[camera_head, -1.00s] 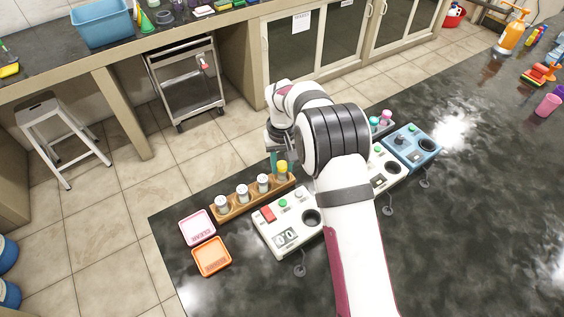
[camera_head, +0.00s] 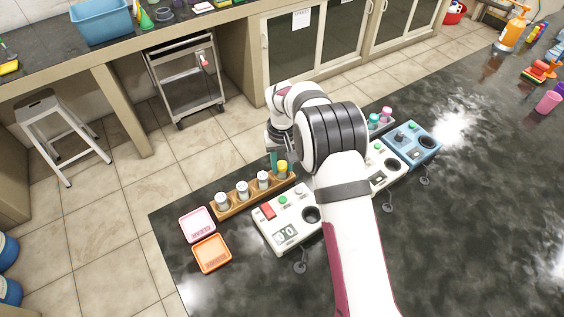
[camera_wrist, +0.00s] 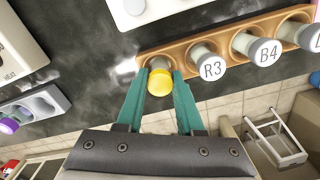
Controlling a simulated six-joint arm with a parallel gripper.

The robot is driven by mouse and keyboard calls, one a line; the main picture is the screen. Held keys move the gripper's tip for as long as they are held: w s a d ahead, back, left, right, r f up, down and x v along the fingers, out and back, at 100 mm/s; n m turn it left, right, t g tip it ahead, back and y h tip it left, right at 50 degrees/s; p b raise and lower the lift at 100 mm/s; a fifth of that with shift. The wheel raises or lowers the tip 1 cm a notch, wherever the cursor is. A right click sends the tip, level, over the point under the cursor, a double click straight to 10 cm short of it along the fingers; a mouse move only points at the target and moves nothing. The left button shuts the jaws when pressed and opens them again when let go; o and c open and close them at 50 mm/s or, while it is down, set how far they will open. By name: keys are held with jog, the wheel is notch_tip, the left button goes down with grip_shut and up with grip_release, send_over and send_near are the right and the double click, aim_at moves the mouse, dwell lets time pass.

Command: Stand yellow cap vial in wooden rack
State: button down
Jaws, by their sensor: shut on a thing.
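The yellow cap vial (camera_wrist: 160,82) is between the two teal fingers of my gripper (camera_wrist: 159,76) in the wrist view, and the fingers are shut on it. In the head view the yellow cap vial (camera_head: 282,168) stands upright at the right end of the wooden rack (camera_head: 234,208). In the wrist view the vial is at the end hole of the wooden rack (camera_wrist: 228,45); its base is hidden, so I cannot tell how deep it sits. My gripper (camera_head: 275,160) is partly hidden by my arm in the head view.
Several white-capped vials, including R3 (camera_wrist: 211,68) and B4 (camera_wrist: 264,50), stand in the same rack. A white device (camera_head: 290,222) is close in front of it. A pink tray (camera_head: 197,224) and an orange tray (camera_head: 212,253) lie at left. A blue device (camera_head: 411,146) stands at right.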

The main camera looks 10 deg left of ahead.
jog(key=shift+f, duration=0.15)
jog(key=shift+c, duration=2.3)
grip_release()
jog(key=shift+o, duration=0.3)
jog(key=o, duration=0.3)
jog(key=shift+o, duration=0.2)
jog(key=shift+r, duration=3)
